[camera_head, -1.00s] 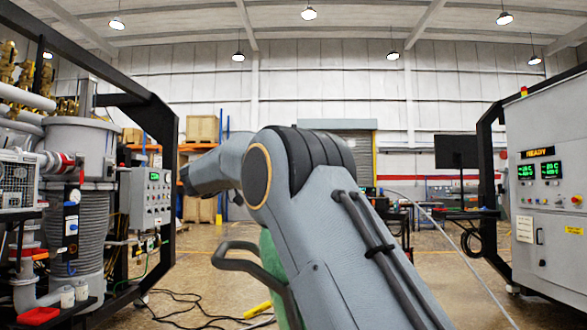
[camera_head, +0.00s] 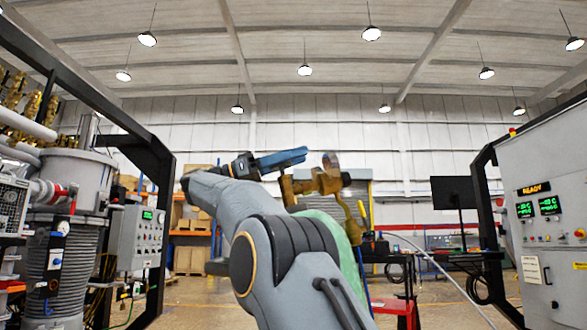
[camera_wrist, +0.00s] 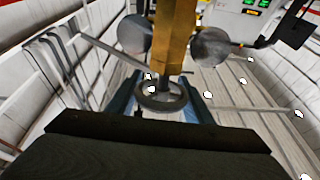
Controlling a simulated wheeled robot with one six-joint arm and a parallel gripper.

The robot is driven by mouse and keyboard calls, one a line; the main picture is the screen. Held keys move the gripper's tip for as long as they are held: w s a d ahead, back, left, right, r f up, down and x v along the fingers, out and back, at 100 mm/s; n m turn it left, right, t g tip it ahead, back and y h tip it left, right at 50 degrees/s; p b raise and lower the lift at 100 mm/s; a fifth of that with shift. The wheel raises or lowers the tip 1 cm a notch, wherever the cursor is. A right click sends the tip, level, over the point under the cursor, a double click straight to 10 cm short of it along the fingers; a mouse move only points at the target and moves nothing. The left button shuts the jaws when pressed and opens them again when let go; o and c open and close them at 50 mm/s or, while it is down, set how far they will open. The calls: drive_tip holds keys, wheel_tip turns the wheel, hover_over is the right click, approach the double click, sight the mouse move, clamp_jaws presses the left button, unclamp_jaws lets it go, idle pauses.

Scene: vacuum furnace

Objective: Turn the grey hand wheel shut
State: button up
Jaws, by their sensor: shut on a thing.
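The grey hand wheel (camera_wrist: 150,102) shows in the wrist view as a dark ring on a stem, below a yellow-brown valve body (camera_wrist: 176,30) with rounded grey ends. The blue fingers of my gripper (camera_wrist: 162,98) lie on either side of the wheel, shut on it. In the head view, my gripper (camera_head: 300,156) reaches right toward the brass-coloured valve (camera_head: 322,182). I cannot clearly pick out the wheel there. How far the wheel is turned cannot be told.
A furnace vessel (camera_head: 75,180) and a grey control box (camera_head: 140,235) stand at the left. A red cart (camera_head: 395,305) stands behind my arm. Black frame posts bound both sides.

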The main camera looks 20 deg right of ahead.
drive_tip(key=shift+s+f+m+g+y+b, duration=0.1)
drive_tip(key=shift+f+m+g+y+b, duration=0.15)
drive_tip(key=shift+m+g, duration=0.25)
drive_tip(key=shift+s+f+m+g+y+b, duration=0.1)
drive_tip(key=shift+f+m+g+y+b, duration=0.15)
drive_tip(key=shift+g, duration=0.45)
drive_tip(key=o, duration=1)
drive_tip(key=shift+r, duration=0.1)
drive_tip(key=shift+o, duration=0.2)
wheel_tip(320, 180, up, 3)
drive_tip(key=p, duration=0.4)
drive_tip(key=shift+s+r, duration=0.1)
drive_tip(key=shift+r, duration=0.1)
wheel_tip(320, 180, up, 7)
drive_tip(key=p, duration=1.3)
drive_tip(key=shift+f, duration=0.2)
